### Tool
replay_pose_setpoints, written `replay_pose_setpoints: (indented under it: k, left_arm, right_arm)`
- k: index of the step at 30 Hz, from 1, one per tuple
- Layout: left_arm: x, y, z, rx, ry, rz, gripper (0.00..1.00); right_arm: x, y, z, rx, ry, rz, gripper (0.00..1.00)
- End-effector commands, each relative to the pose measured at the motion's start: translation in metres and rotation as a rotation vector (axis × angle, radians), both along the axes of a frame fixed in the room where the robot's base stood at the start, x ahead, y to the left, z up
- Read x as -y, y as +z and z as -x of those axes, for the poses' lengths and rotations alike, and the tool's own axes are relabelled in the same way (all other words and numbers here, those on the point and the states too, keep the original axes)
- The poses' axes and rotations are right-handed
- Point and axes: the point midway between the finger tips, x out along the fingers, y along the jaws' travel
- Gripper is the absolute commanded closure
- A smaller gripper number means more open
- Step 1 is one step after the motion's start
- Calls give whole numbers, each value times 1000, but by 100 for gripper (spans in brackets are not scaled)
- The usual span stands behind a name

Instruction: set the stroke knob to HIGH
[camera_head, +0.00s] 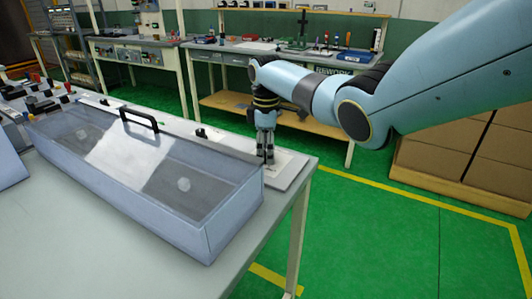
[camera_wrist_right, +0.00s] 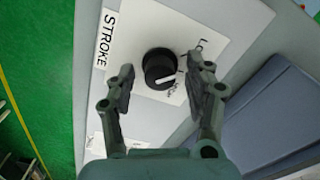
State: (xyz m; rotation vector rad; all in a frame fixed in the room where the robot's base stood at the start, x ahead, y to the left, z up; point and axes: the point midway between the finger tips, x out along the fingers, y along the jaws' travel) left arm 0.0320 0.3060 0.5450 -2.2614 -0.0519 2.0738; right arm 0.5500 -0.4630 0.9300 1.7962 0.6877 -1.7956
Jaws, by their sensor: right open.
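The stroke knob (camera_wrist_right: 160,68) is a round black knob with a white pointer line, on a white plate (camera_wrist_right: 200,22) marked STROKE. Its line lies toward the right, on the side of the printed labels. An upper label seems to read LOW; the lower one is small and partly unreadable, perhaps HIGH. My right gripper (camera_wrist_right: 161,72) is open, with one finger on each side of the knob and gaps visible. In the head view my right gripper (camera_head: 265,153) points down over the plate at the table's far end, and the knob is hidden there. My left gripper is out of view.
A long clear-lidded box (camera_head: 150,165) with a black handle (camera_head: 139,118) stands on the grey table (camera_head: 95,245), close to the left of my right gripper. Clips and small parts (camera_head: 40,100) lie at the far left. Green floor is open to the right.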

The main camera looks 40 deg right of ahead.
Motion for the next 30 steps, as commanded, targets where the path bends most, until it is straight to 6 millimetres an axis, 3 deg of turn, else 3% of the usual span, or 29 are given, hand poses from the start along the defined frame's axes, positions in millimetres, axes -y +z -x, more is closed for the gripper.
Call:
replay_pose_setpoints:
  k: [11, 23, 30]
  left_arm:
    - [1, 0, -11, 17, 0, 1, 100]
    - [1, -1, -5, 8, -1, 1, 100]
    - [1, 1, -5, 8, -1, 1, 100]
  right_arm:
    - [0, -7, 0, 1, 0, 1, 47]
    - [0, -7, 0, -1, 0, 1, 99]
    - [0, -7, 0, -1, -14, 1, 100]
